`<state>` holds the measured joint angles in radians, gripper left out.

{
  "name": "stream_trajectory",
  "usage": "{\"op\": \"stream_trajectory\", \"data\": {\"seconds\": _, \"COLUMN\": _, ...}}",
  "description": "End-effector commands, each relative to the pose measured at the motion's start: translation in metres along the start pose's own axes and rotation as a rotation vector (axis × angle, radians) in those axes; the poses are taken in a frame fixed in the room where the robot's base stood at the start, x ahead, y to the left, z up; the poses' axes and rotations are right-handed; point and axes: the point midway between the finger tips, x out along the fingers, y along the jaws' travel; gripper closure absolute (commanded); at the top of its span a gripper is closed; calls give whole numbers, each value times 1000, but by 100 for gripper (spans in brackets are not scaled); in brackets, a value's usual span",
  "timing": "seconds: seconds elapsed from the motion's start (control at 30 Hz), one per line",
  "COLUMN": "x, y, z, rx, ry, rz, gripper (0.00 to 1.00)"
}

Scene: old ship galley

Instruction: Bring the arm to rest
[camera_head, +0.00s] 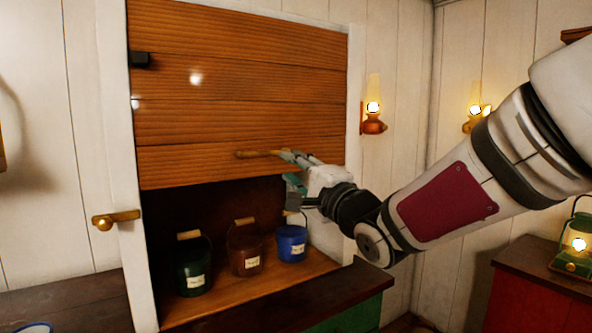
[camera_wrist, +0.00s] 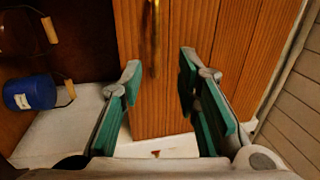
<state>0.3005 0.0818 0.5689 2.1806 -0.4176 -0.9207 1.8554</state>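My gripper (camera_head: 297,172) is at the lower right of a wooden slatted shutter (camera_head: 236,85), close to the right end of its brass handle (camera_head: 258,154). In the wrist view my gripper (camera_wrist: 160,70) is open, its teal-padded fingers wide apart with nothing held. The handle (camera_wrist: 155,38) shows beyond the fingertips, and I see no contact with it. The shutter is partly raised, with the cupboard open below it. My arm reaches in from the right, bent at the wrist.
A green bucket (camera_head: 194,268), a brown bucket (camera_head: 245,252) and a blue bucket (camera_head: 291,244) stand on the cupboard shelf below the shutter. A brass latch (camera_head: 116,219) is on the left frame. A lit lantern (camera_head: 577,246) sits on a red cabinet (camera_head: 540,285) at right.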

Motion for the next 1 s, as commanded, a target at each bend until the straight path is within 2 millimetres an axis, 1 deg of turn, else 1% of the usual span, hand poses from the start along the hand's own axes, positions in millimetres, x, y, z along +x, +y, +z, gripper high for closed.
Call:
{"op": "stream_trajectory", "data": {"seconds": 0.13, "x": -2, "y": 0, "z": -1, "rx": -19, "ry": 8, "rz": 13, "gripper": 70}}
{"op": "stream_trajectory", "data": {"seconds": 0.2, "x": -6, "y": 1, "z": -4, "rx": -71, "ry": 30, "rz": 51, "gripper": 70}}
{"op": "stream_trajectory", "data": {"seconds": 0.27, "x": -15, "y": 2, "z": -9, "rx": -149, "ry": 63, "rz": 108, "gripper": 70}}
{"op": "stream_trajectory", "data": {"seconds": 0.37, "x": -41, "y": 5, "z": -23, "rx": -330, "ry": 130, "rz": 258, "gripper": 70}}
{"op": "stream_trajectory", "data": {"seconds": 0.47, "x": -81, "y": 8, "z": -39, "rx": -523, "ry": 184, "rz": 447, "gripper": 70}}
{"op": "stream_trajectory", "data": {"seconds": 0.5, "x": -100, "y": 9, "z": -44, "rx": -590, "ry": 196, "rz": 527, "gripper": 70}}
{"op": "stream_trajectory", "data": {"seconds": 0.57, "x": -130, "y": 9, "z": -51, "rx": -682, "ry": 204, "rz": 646, "gripper": 70}}
{"op": "stream_trajectory", "data": {"seconds": 0.6, "x": -151, "y": 9, "z": -54, "rx": -737, "ry": 199, "rz": 725, "gripper": 70}}
{"op": "stream_trajectory", "data": {"seconds": 0.67, "x": -185, "y": 9, "z": -57, "rx": -807, "ry": 182, "rz": 844, "gripper": 70}}
{"op": "stream_trajectory", "data": {"seconds": 0.7, "x": -208, "y": 9, "z": -57, "rx": -845, "ry": 159, "rz": 921, "gripper": 70}}
{"op": "stream_trajectory", "data": {"seconds": 0.77, "x": -244, "y": 9, "z": -54, "rx": -894, "ry": 113, "rz": 1032, "gripper": 70}}
{"op": "stream_trajectory", "data": {"seconds": 0.8, "x": -268, "y": 9, "z": -50, "rx": -920, "ry": 70, "rz": 1102, "gripper": 70}}
{"op": "stream_trajectory", "data": {"seconds": 0.87, "x": -304, "y": 9, "z": -42, "rx": -947, "ry": -7, "rz": 1198, "gripper": 70}}
{"op": "stream_trajectory", "data": {"seconds": 0.9, "x": -328, "y": 9, "z": -34, "rx": -959, "ry": -68, "rz": 1254, "gripper": 70}}
{"op": "stream_trajectory", "data": {"seconds": 1.0, "x": -380, "y": 10, "z": -11, "rx": -972, "ry": -235, "rz": 1356, "gripper": 70}}
